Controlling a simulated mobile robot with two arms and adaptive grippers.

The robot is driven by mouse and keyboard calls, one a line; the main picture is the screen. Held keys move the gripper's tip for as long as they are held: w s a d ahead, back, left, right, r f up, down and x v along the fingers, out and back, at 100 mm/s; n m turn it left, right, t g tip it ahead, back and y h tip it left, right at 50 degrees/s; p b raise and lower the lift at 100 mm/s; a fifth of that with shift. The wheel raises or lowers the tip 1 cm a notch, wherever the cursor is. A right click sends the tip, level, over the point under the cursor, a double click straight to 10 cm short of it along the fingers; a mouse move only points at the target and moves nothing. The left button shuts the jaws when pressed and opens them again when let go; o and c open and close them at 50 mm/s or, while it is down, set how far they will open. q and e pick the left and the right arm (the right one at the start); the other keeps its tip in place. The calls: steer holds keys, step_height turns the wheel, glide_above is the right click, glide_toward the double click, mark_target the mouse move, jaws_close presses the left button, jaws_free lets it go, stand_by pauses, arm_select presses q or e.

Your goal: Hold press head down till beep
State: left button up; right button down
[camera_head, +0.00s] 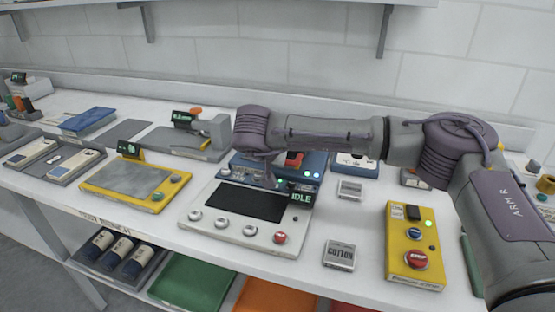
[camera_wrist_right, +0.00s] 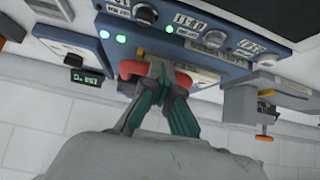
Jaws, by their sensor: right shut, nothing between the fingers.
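A blue machine (camera_head: 312,172) with a red part (camera_head: 293,158) on top stands behind a white panel with a dark screen. A small display beside it reads IDLE (camera_head: 301,198). In the right wrist view, the blue housing (camera_wrist_right: 215,50) has knobs and lit green and blue lamps. My right gripper (camera_wrist_right: 160,72) is shut and empty, with its fingertips at a red handle-like part (camera_wrist_right: 133,68). I cannot tell whether they touch it. I cannot pick out a press head for certain. My left gripper is out of view.
The white panel (camera_head: 230,235) has several knobs and a red button. A yellow box (camera_head: 405,262) with a red button and a COTTON block (camera_head: 339,254) stand to the right. A grey press with an orange handle (camera_head: 195,110) and a yellow plate (camera_head: 100,182) lie left.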

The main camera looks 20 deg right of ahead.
step_height(320, 180, up, 4)
steer(key=r+p, duration=0.1)
steer(key=p, duration=0.2)
arm_select(q)
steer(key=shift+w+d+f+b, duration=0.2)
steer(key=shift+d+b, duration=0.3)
steer(key=shift+b, duration=1.3)
arm_select(e)
steer(key=s+a+f, duration=0.2)
steer(key=s+a, duration=0.3)
steer(key=s, duration=0.2)
steer(key=shift+s+f, duration=0.25)
steer(key=shift+s, duration=0.05)
